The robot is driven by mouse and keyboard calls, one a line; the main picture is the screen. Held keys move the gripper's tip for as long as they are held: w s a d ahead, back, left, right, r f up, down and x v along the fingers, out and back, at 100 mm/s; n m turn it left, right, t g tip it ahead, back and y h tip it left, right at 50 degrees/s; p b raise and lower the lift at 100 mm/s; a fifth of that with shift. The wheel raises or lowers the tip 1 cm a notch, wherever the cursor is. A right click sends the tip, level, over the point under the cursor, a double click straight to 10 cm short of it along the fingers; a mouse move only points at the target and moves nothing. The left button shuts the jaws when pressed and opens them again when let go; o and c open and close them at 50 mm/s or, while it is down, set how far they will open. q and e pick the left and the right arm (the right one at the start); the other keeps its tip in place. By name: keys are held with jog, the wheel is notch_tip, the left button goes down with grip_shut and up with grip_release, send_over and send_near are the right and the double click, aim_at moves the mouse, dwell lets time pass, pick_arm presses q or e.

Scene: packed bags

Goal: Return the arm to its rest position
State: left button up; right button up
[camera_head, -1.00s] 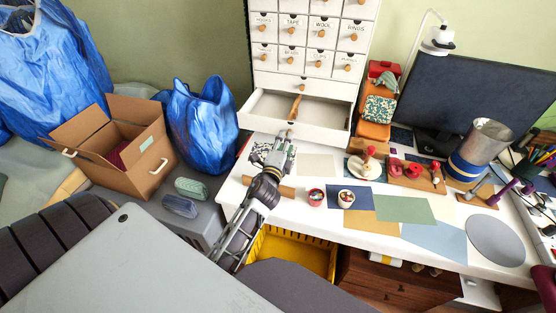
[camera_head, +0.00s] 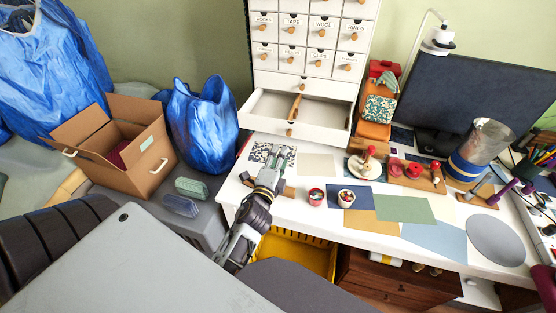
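My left arm (camera_head: 243,225) reaches in from the bottom of the head view, over the left end of the white table. Its gripper (camera_head: 279,154) points away from me, over the table's left part and in front of the pulled-out drawer (camera_head: 270,107). The two fingers look apart, with nothing seen between them. A patterned dark-and-white sheet (camera_head: 261,151) lies behind the fingers, and a wooden piece (camera_head: 289,191) is partly hidden by the gripper. My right gripper is not in view.
The white table (camera_head: 315,225) holds two small cups (camera_head: 316,197), coloured sheets (camera_head: 404,209), stamps (camera_head: 395,169) and a metal cylinder (camera_head: 480,150). Left are a grey surface (camera_head: 205,218), an open cardboard box (camera_head: 150,171) and blue bags (camera_head: 203,125). A yellow crate (camera_head: 300,253) sits below the table.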

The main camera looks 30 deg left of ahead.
pick_arm(q)
jog(key=shift+s, duration=0.25)
jog(key=shift+f, duration=0.1)
dwell(0.6)
